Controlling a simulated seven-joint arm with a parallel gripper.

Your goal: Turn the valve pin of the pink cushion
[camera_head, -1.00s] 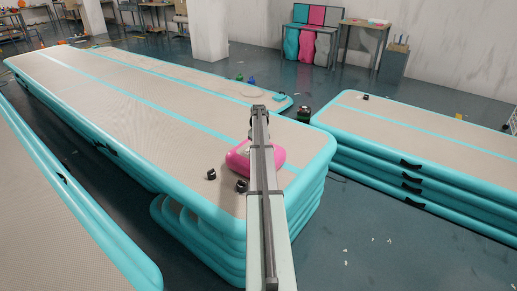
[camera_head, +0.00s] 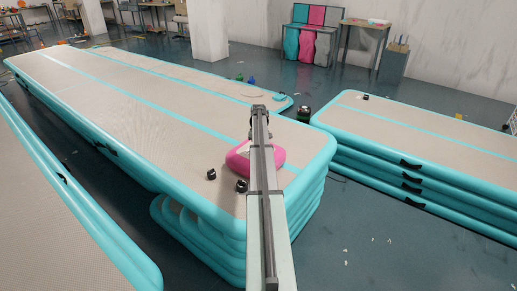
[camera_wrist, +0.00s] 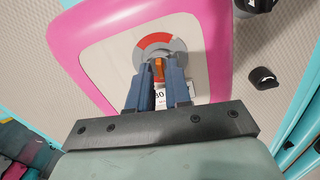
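The pink cushion (camera_head: 238,162) lies on the near end of the long beige and turquoise track, partly hidden behind my arm in the head view. In the wrist view the cushion (camera_wrist: 95,45) shows a pink rim and a pale top panel. A grey round valve with a red arc (camera_wrist: 155,41) sits on that panel. The orange valve pin (camera_wrist: 159,70) is between the two dark blue fingers of my gripper (camera_wrist: 160,72), which look closed against its sides. The lower part of the pin is hard to see. In the head view the fingers are hidden.
Small black fittings (camera_head: 241,186) lie on the track (camera_head: 150,115) near the cushion; one also shows in the wrist view (camera_wrist: 262,78). A second stack of tracks (camera_head: 430,140) stands at the right, with dark floor between.

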